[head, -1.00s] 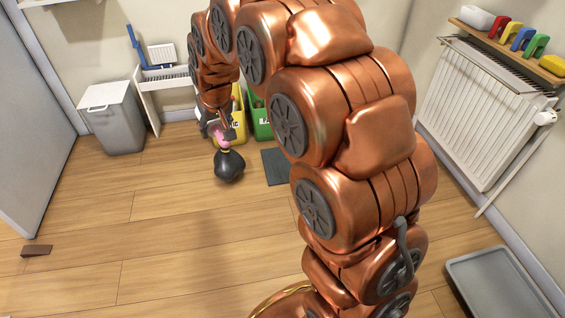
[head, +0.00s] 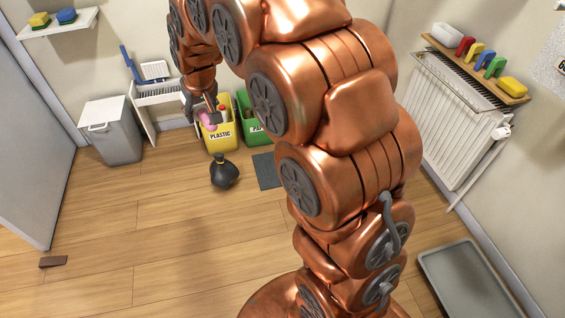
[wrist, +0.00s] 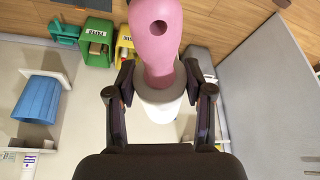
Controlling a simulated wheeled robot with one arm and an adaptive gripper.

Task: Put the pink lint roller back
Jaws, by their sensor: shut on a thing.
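My gripper (wrist: 160,84) is shut on the pink lint roller (wrist: 156,38), one finger on each side. In the wrist view the roller's pink handle, with a dark hole near its end, points to the top. In the head view my gripper (head: 203,105) holds the pink lint roller (head: 207,120) in the air, in front of the yellow plastic bin (head: 222,133) and above the black bag (head: 224,172).
A green bin (head: 254,131) stands beside the yellow one. A grey lidded bin (head: 112,135) and a white rack (head: 160,95) stand to the left. A shelf (head: 470,70) with coloured items hangs over the radiator (head: 450,115). The wooden floor at front left is mostly clear.

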